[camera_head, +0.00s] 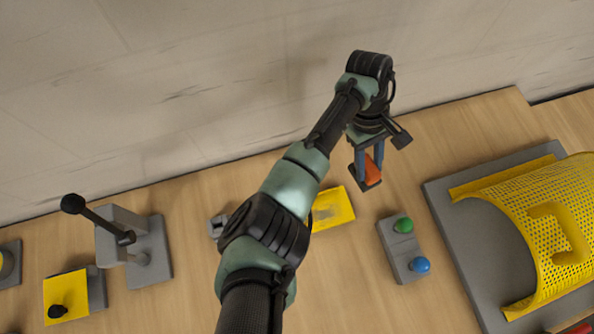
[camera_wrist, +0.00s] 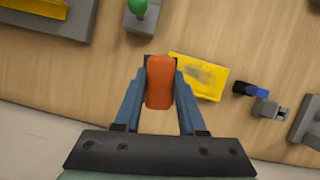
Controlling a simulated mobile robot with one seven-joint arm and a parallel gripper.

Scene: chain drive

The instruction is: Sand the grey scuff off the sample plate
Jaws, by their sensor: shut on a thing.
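My gripper (camera_head: 370,160) is shut on an orange block with a dark base (camera_head: 372,170), which looks like the sander. In the wrist view the orange block (camera_wrist: 160,84) sits between the two blue fingers of my gripper (camera_wrist: 160,90). The yellow sample plate (camera_wrist: 205,78) lies on the bench just right of the block in the wrist view, with a grey scuff (camera_wrist: 203,74) on its face. In the head view the plate (camera_head: 335,208) is left of and below the block, partly hidden by my arm. I cannot tell whether the block touches the bench.
A grey box with a green button (camera_head: 403,224) and a blue button (camera_head: 420,264) stands right of the plate. A yellow mesh guard (camera_head: 535,225) on a grey base is at the right. A lever stand (camera_head: 135,250) is at the left. A small grey clamp-like part (camera_head: 217,226) is beside my arm.

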